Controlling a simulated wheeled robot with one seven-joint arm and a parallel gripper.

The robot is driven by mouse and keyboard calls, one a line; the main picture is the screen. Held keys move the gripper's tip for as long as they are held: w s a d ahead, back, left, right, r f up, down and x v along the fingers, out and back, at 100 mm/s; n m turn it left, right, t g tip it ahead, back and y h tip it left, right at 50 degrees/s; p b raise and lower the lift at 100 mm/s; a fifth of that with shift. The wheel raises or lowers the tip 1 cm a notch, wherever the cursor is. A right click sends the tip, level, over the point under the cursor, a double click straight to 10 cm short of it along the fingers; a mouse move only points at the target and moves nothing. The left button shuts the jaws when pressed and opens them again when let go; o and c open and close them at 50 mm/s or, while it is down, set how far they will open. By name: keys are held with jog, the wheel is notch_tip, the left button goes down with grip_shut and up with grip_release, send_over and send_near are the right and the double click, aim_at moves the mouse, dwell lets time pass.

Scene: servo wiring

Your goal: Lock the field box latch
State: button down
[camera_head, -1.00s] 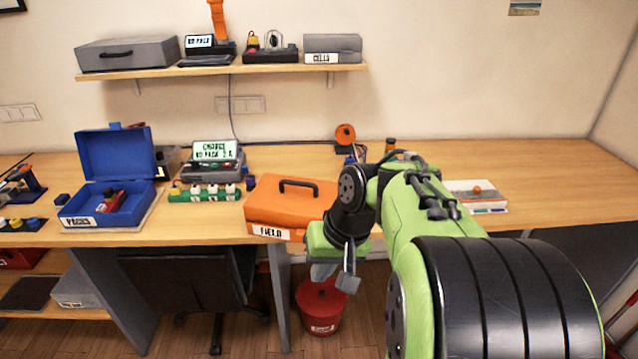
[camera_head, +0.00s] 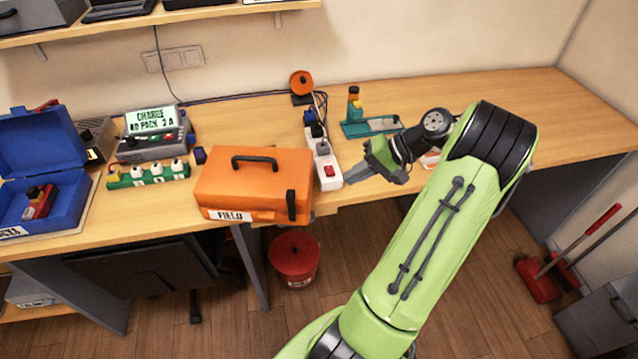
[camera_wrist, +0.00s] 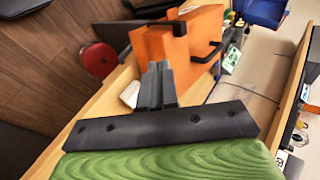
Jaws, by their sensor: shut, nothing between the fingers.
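The orange field box (camera_head: 245,180) sits closed on the bench near its front edge, with a black carry handle on the lid and a FIELD label on the front. A black latch (camera_head: 291,205) stands upright at the right end of its front; I cannot tell whether it is locked. My gripper (camera_head: 350,178) is to the right of the box, apart from it, fingers pointing left toward it. In the wrist view my gripper (camera_wrist: 156,72) has its fingers together and empty, with the box (camera_wrist: 195,40) and its dark latch (camera_wrist: 178,28) beyond the tips.
A white power strip (camera_head: 326,165) stands between the box and my gripper. A green charging strip (camera_head: 148,174) and an open blue box (camera_head: 70,190) are to the left. A red bucket (camera_head: 295,258) is on the floor below. The bench's far right is clear.

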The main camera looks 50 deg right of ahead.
aim_at(292, 193)
jog(key=b+x, duration=0.1)
jog(key=x, duration=0.3)
jog(key=r+x, duration=0.1)
jog(key=x, duration=0.3)
jog(key=w+a+b+x, duration=0.1)
jog(key=x, duration=0.3)
jog(key=shift+r+b, duration=0.3)
jog(key=shift+b, duration=0.05)
jog(key=shift+w+a, duration=0.25)
jog(key=shift+w, duration=0.05)
jog(key=shift+w+a, duration=0.9)
jog(key=shift+w, duration=0.15)
jog(key=shift+d+p, duration=0.1)
jog(key=shift+p, duration=0.25)
